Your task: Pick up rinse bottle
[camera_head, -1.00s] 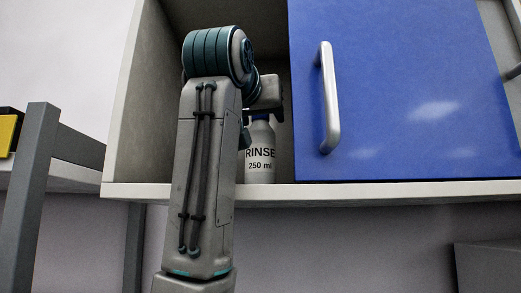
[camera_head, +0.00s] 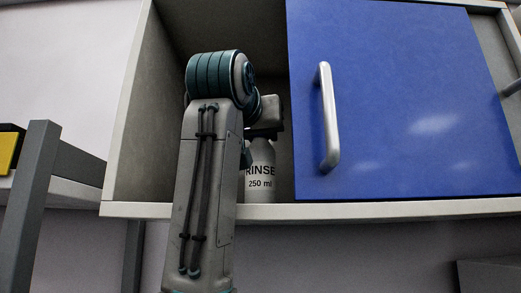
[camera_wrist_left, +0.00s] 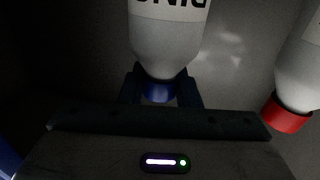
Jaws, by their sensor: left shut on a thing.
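The rinse bottle (camera_head: 260,180) is white, labelled "RINSE 250 ml", and stands upright on the open cabinet shelf, left of the blue door. My left gripper (camera_head: 264,132) reaches into the cabinet at the top of the bottle and hides its cap in the head view. In the left wrist view the bottle (camera_wrist_left: 168,40) appears upside down, with its blue cap (camera_wrist_left: 158,92) between the two dark fingers (camera_wrist_left: 160,88). The gripper is shut on the bottle at its cap end. My left arm covers part of the bottle's left side. My right gripper is not in view.
A blue door (camera_head: 400,100) with a silver handle (camera_head: 328,115) covers the cabinet's right part. A second bottle with a red cap (camera_wrist_left: 286,117) is close by in the left wrist view. The shelf's front edge (camera_head: 400,211) runs below. A grey frame (camera_head: 32,200) stands at left.

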